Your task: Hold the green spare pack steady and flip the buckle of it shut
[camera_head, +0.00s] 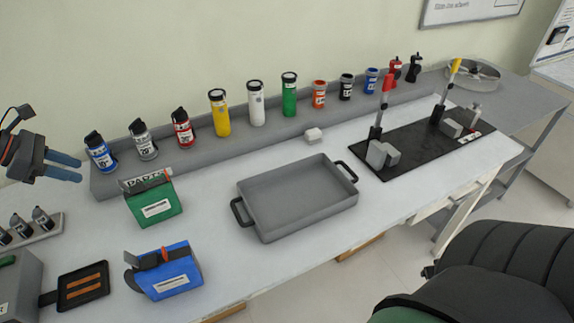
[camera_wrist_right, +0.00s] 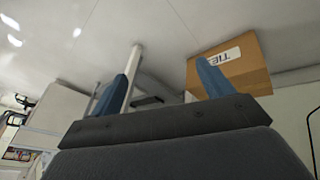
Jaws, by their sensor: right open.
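The green spare pack (camera_head: 153,208) stands on the table at the left in the head view, with a white label on its front. A dark buckle strap (camera_head: 146,182) lies across its top, with an orange piece at its right end; whether it is latched is too small to tell. My left gripper (camera_head: 80,169) is at the left edge, above and left of the pack, its blue fingers apart and empty, not touching it. My right gripper (camera_wrist_right: 168,82) shows only in the right wrist view, open and empty, away from the pack.
A blue pack (camera_head: 172,278) with a strap stands just in front of the green one. A grey tray (camera_head: 298,204) with black handles is to the right. Several bottles line the back shelf (camera_head: 205,153). A brown box (camera_wrist_right: 240,68) shows in the right wrist view.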

